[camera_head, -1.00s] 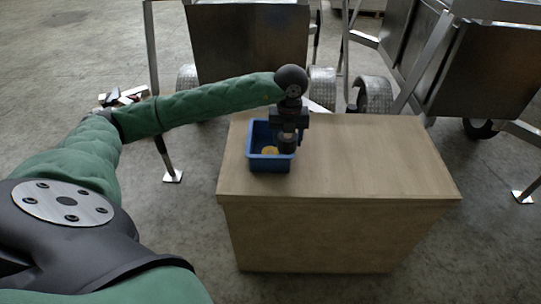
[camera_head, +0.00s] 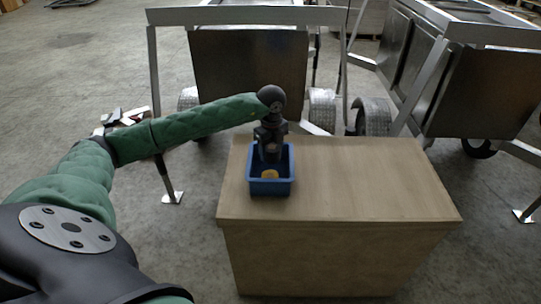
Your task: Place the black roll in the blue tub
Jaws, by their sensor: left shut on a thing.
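The blue tub (camera_head: 270,188) stands on the left part of the wooden table top, with a yellow thing (camera_head: 269,174) inside it near the front. My left gripper (camera_head: 271,154) points down at the back half of the tub and is shut on the dark black roll (camera_head: 271,158). The roll is small and partly merged with the dark gripper, and its lower end is hard to make out. I cannot tell whether it touches the tub floor. My right gripper is not in view.
The wooden table (camera_head: 360,180) is bare to the right of the tub. Aluminium trailers (camera_head: 248,65) with wheels and metal legs stand close behind it.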

